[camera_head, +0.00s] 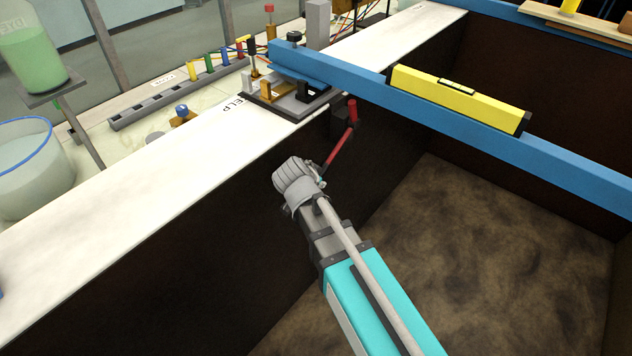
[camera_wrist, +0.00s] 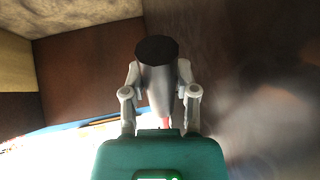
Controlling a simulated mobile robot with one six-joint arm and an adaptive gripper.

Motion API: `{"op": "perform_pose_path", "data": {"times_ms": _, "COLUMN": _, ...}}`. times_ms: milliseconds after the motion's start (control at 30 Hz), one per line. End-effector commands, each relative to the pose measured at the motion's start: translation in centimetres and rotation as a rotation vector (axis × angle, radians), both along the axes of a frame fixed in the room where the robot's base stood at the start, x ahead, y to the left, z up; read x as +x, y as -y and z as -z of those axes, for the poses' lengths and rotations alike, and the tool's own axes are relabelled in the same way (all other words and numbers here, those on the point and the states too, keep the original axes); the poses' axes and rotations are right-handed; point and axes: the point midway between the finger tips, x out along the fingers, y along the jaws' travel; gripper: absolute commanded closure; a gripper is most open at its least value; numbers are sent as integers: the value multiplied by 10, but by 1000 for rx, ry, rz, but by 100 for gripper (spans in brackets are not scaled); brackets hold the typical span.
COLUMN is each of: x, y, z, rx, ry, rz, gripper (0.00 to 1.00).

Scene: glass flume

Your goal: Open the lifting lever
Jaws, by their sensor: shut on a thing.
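The lifting lever (camera_head: 340,146) is a red arm on the inner side of the flume's near wall, below the blue beam. It slants down and left from a dark mount to a grey grip. My gripper (camera_head: 312,186) is at the lever's lower end, shut on the grey ribbed grip (camera_head: 288,173). In the wrist view my gripper (camera_wrist: 160,78) has a finger on each side of the tapered grey grip (camera_wrist: 158,82), which has a dark end. A bit of red lever (camera_wrist: 165,122) shows below it. Much of the grip's contact is hidden in the head view.
A blue beam (camera_head: 570,170) carrying a yellow level (camera_head: 455,100) crosses above the flume. The white wall top (camera_head: 120,190) runs along the left. A glass beaker (camera_head: 35,170) and green dye bottle (camera_head: 30,55) stand beyond it. The brown flume floor (camera_head: 480,250) is clear.

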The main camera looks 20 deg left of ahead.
Motion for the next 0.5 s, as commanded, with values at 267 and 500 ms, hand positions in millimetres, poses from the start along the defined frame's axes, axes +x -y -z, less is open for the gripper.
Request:
{"op": "perform_pose_path", "data": {"times_ms": 267, "x": -1, "y": -4, "z": -2, "rx": -8, "ry": 11, "rz": -7, "gripper": 100}}
{"op": "perform_pose_path", "data": {"times_ms": 500, "x": -3, "y": -7, "z": -2, "rx": -8, "ry": 10, "rz": -13, "gripper": 38}}
